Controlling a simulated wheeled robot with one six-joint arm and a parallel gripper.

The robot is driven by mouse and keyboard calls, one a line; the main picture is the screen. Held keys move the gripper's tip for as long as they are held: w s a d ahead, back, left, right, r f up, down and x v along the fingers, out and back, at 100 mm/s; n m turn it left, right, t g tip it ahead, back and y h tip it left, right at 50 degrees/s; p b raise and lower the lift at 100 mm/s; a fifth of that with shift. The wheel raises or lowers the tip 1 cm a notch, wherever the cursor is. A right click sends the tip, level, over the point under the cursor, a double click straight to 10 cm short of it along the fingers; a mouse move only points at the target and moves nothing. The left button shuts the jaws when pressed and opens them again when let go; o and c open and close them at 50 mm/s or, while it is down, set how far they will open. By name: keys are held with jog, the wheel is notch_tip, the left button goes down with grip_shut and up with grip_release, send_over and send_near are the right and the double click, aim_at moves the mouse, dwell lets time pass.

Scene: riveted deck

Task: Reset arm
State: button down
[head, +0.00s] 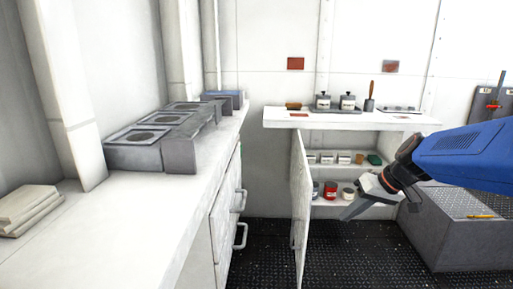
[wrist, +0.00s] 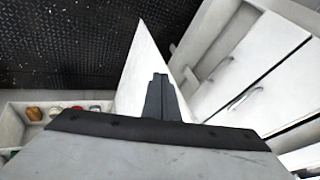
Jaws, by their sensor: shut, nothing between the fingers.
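My blue arm comes in from the right in the head view. My gripper (head: 350,210) points down and left, in front of the open cabinet. In the wrist view my gripper (wrist: 160,80) shows its two dark fingers together, with nothing between them. The cabinet door (head: 303,205) stands open to the left of the gripper, and it also shows in the wrist view (wrist: 140,65) beyond the fingers. I cannot tell whether the gripper touches anything.
A white cabinet (head: 277,115) holds jars and a red can (head: 330,190) on its shelves. A white counter (head: 130,215) with handled drawers runs along the left. A grey metal block (head: 440,235) stands at the right. Dark floor (head: 260,255) is open in front.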

jog(key=s+f+h, duration=0.2)
jog(key=s, duration=0.9)
jog(key=s+f+m+h, duration=0.1)
jog(key=s+h, duration=0.2)
jog(key=s, duration=0.7)
jog(key=shift+s+f+t, duration=0.35)
jog(key=shift+f+t, duration=0.05)
